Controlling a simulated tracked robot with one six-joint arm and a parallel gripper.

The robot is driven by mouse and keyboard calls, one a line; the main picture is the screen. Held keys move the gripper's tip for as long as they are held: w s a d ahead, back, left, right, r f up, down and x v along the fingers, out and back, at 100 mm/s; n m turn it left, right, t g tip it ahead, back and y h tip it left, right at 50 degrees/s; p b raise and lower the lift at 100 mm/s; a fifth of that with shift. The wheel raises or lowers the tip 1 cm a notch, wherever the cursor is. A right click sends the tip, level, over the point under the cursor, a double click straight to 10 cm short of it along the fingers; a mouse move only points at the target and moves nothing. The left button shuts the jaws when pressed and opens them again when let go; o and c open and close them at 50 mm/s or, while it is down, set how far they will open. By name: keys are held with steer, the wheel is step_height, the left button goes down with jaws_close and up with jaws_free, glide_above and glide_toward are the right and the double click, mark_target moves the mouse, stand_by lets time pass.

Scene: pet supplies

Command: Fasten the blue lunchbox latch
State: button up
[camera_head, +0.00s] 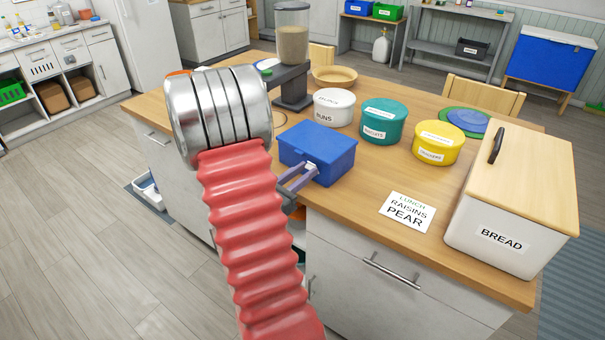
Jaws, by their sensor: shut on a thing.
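The blue lunchbox (325,149) stands on the wooden counter, near its front left part, with its lid down. A small pale latch (311,167) is on its front left side. My gripper (304,172) reaches the lunchbox from the front left, its purple-grey fingers at the latch. The fingers are shut on the latch, as far as the view shows. The latch is small and partly covered by the fingers, so I cannot tell whether it is fastened. My red arm and metal joint fill the left middle of the picture and hide part of the counter's front.
A white buns tin (334,106), a teal tin (383,120) and a yellow tin (438,142) stand behind and right. A lunch note (407,211) lies right of the lunchbox. A bread box (513,200) stands far right. A grey dispenser (291,90) stands behind.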

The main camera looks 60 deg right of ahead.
steer(key=c, duration=0.3)
steer(key=shift+r, duration=0.15)
steer(key=shift+s+d+r+t+y, duration=0.15)
steer(key=shift+d+r+t+y, duration=0.25)
steer(key=shift+y, duration=0.8)
steer(key=shift+s+d+r+y, duration=0.1)
steer(key=shift+d+r+y, duration=0.4)
steer(key=shift+y, duration=0.6)
steer(key=o, duration=1)
steer(key=shift+o, duration=0.2)
